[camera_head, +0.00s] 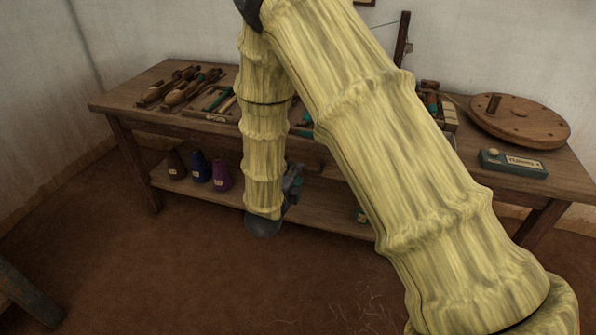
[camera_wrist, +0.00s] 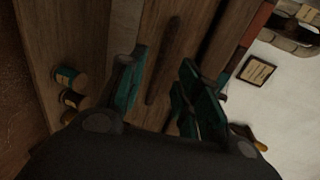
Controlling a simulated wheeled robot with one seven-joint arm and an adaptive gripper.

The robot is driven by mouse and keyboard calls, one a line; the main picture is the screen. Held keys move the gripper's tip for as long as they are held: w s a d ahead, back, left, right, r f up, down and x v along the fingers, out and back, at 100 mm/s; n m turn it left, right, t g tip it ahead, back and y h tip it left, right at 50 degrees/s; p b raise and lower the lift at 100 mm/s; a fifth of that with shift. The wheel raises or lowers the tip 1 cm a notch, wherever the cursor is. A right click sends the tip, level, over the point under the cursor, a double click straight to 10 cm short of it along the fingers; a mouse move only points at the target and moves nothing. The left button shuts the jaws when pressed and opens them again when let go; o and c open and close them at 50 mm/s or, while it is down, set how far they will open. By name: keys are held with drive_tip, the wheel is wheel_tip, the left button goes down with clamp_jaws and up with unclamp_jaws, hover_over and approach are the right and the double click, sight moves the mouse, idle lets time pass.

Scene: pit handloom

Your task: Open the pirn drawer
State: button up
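In the wrist view, a brown wooden front fills the middle, and a long dark bar (camera_wrist: 164,62) runs along it. It looks like a drawer pull, but I cannot tell for certain. My gripper (camera_wrist: 165,92) is open, its teal fingers apart on either side of the bar's line. In the head view my gripper (camera_head: 293,184) is small and partly hidden behind my yellow-covered arm, in front of the wooden table (camera_head: 130,104).
Dark, blue and purple thread cones (camera_head: 201,167) stand on the lower shelf (camera_head: 330,212). Shuttles (camera_head: 180,88) lie on the tabletop's left. A round wooden disc (camera_head: 519,119) and a green labelled box (camera_head: 513,163) lie at the right. The floor in front is mostly clear.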

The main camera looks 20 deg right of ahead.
drive_tip(key=shift+b+x, duration=0.45)
drive_tip(key=shift+x, duration=1.95)
drive_tip(key=shift+c, duration=0.2)
clamp_jaws()
